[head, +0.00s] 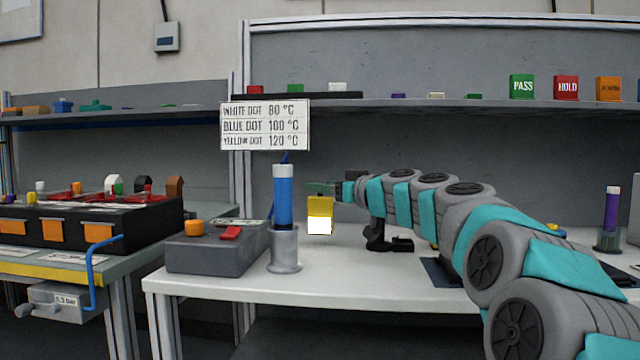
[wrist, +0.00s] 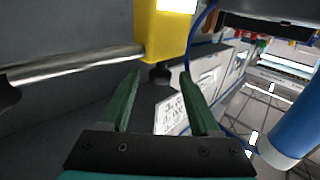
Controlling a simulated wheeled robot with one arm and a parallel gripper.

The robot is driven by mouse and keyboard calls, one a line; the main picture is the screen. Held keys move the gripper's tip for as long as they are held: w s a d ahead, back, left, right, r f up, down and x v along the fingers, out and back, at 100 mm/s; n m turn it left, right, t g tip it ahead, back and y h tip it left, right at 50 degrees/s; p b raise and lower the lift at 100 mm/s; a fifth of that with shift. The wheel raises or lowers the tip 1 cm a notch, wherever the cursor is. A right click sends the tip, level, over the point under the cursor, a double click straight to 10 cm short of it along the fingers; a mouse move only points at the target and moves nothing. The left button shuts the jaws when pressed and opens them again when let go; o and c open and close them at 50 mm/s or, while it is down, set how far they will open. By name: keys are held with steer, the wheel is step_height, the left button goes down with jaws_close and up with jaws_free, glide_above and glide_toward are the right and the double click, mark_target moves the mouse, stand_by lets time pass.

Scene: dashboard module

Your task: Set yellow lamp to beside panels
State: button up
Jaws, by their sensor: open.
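The yellow lamp (head: 320,207), a yellow block with a bright white face, shows at the middle of the head view, above the white bench. In the wrist view the lamp (wrist: 160,38) is beyond and above the fingertips, beside a metal rod (wrist: 75,67). My gripper (head: 322,187) has its green fingers near the lamp's top in the head view. In the wrist view my gripper (wrist: 161,77) is open with nothing between the fingers. A black unit with orange panels (head: 98,232) stands at the left; I cannot tell if these are the named panels.
A blue cylinder (head: 283,200) stands in a metal holder in front of the lamp's left side. A grey box with orange and red controls (head: 218,248) is left of it. A temperature sign (head: 265,125) hangs above. Bare bench (head: 350,285) lies in front.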

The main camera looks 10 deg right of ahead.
steer(key=shift+x, duration=0.95)
jaws_close()
stand_by(0.8)
